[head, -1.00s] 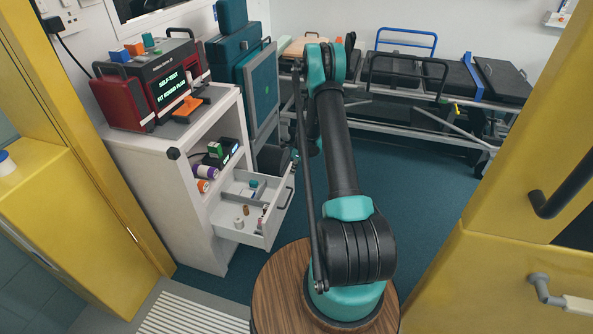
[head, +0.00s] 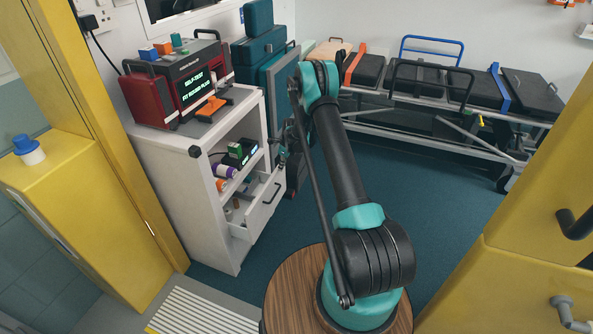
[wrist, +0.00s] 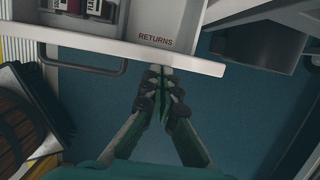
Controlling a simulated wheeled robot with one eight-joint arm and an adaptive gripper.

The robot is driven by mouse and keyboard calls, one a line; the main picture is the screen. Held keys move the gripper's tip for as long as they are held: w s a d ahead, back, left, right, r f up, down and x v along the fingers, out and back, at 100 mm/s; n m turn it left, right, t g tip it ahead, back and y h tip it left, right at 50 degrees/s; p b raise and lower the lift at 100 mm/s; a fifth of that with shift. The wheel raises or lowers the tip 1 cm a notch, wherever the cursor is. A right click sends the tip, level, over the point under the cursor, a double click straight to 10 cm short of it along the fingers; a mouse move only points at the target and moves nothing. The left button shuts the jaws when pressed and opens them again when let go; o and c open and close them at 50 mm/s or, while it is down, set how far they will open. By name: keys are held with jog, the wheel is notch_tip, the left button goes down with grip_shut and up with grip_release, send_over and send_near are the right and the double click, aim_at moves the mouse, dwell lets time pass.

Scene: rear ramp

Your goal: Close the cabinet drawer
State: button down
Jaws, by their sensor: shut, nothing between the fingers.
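The white cabinet (head: 207,222) stands left of my arm in the head view. Its drawer (head: 257,219) is partly out, below the open shelf, with a few small items inside. The drawer front (wrist: 185,57) also crosses the top of the wrist view, with a grey bar handle (wrist: 85,70) at its left and a "RETURNS" label inside. My gripper (wrist: 163,88) is shut and empty, its fingertips at the outer face of the drawer front, right of the handle. They appear to touch it. In the head view the gripper is small and partly hidden by my arm.
A red monitor unit (head: 175,90) stands on the cabinet top. Teal cases (head: 262,52) stand behind it, and a stretcher (head: 430,85) is along the back wall. Yellow panels (head: 530,200) flank both sides. Teal floor is clear beyond my base.

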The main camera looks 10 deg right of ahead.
jog(key=w+a, duration=0.3)
jog(key=a, duration=0.3)
jog(key=shift+w+a, duration=0.25)
jog(key=shift+w, duration=0.15)
jog(key=shift+d, duration=0.1)
